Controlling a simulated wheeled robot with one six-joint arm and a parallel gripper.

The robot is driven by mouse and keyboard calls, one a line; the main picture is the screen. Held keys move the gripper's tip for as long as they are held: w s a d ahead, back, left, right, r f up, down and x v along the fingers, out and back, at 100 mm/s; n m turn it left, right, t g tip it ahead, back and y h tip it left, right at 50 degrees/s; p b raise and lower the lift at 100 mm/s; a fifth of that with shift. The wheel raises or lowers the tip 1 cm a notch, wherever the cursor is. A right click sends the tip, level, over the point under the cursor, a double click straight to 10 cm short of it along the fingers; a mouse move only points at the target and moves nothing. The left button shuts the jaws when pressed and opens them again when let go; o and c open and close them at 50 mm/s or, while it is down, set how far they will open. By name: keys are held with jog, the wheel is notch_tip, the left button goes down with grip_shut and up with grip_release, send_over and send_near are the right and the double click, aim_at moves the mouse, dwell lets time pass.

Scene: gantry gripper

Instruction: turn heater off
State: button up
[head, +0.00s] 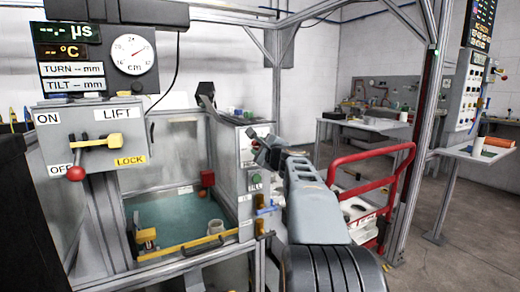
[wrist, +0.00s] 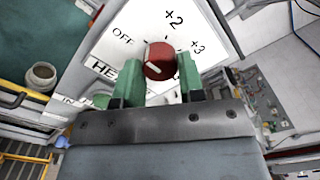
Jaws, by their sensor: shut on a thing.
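The heater dial plate (wrist: 205,22) is white, with the marks OFF, +2 and +3 in the wrist view. A label starting "HE" is partly hidden by a finger. The red round knob (wrist: 160,58) sits on this plate. My gripper (wrist: 160,70) has its green fingers on either side of the knob and is shut on it. A short pale mark shows low on the knob's face, but I cannot tell surely which setting it points to. In the head view my gripper (head: 266,151) is at the grey panel (head: 246,165), and the knob is hidden.
A tank of green water (head: 175,222) is left of the panel. A control box (head: 92,135) with a red-balled lever stands at the far left. Open floor (head: 480,225) lies at the far right.

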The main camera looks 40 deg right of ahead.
jog(key=o, duration=0.9)
jog(key=shift+s, duration=0.1)
jog(key=s, duration=0.4)
jog(key=s+a, duration=0.1)
jog(key=s, duration=0.8)
jog(key=shift+s+a, duration=0.25)
jog(key=shift+a, duration=0.15)
